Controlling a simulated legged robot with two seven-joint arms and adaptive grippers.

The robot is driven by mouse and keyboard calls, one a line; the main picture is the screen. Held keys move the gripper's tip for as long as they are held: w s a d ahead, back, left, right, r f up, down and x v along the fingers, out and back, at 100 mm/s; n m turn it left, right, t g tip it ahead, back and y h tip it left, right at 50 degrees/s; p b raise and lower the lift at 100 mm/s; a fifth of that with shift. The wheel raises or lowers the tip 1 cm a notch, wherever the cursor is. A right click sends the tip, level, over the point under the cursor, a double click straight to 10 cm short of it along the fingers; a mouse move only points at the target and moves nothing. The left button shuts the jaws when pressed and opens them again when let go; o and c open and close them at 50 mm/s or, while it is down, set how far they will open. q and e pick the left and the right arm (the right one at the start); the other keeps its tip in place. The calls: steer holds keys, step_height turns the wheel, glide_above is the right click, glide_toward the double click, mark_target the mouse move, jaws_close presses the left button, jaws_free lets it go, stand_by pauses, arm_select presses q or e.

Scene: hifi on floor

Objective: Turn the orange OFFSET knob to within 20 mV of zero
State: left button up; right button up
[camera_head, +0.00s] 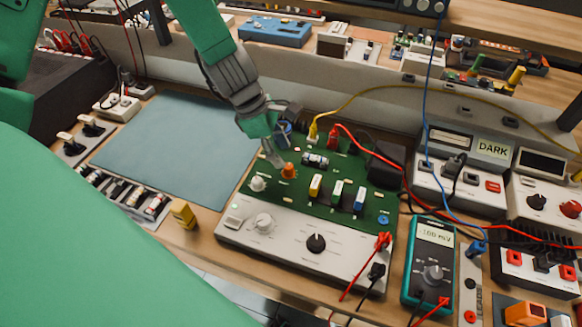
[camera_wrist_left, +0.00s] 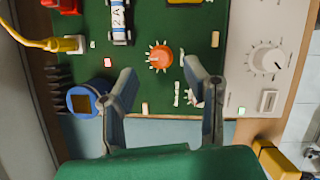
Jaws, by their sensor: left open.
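The orange knob (camera_head: 289,170) stands on the green circuit board (camera_head: 325,212). In the left wrist view the orange knob (camera_wrist_left: 160,57) shows from above, with pale marks around it. My left gripper (camera_head: 274,147) is just behind and left of it in the head view. In the left wrist view my left gripper (camera_wrist_left: 164,85) has its fingers apart, with the knob beyond the tips and nothing held. I cannot tell whether a finger touches the knob. The teal multimeter (camera_head: 428,262) has a display (camera_head: 435,235) that appears to read about -100 mV. My right gripper is not in view.
A white knob (camera_head: 258,184) is close to the orange one. A blue component (camera_wrist_left: 84,101) is close to one finger. The blue-grey mat (camera_head: 175,145) at left is clear.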

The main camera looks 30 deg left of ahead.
mark_target(289, 166)
arm_select(q)
steer(key=x, duration=0.2)
steer(key=a+x, duration=0.1)
steer(key=x, duration=0.2)
steer(key=shift+f+b, duration=0.35)
steer(key=shift+f, duration=0.05)
steer(key=shift+d+f, duration=0.1)
steer(key=shift+d, duration=0.05)
steer(key=shift+w+d, duration=0.1)
steer(key=shift+d, duration=0.3)
steer(key=shift+c, duration=1.3)
jaws_close()
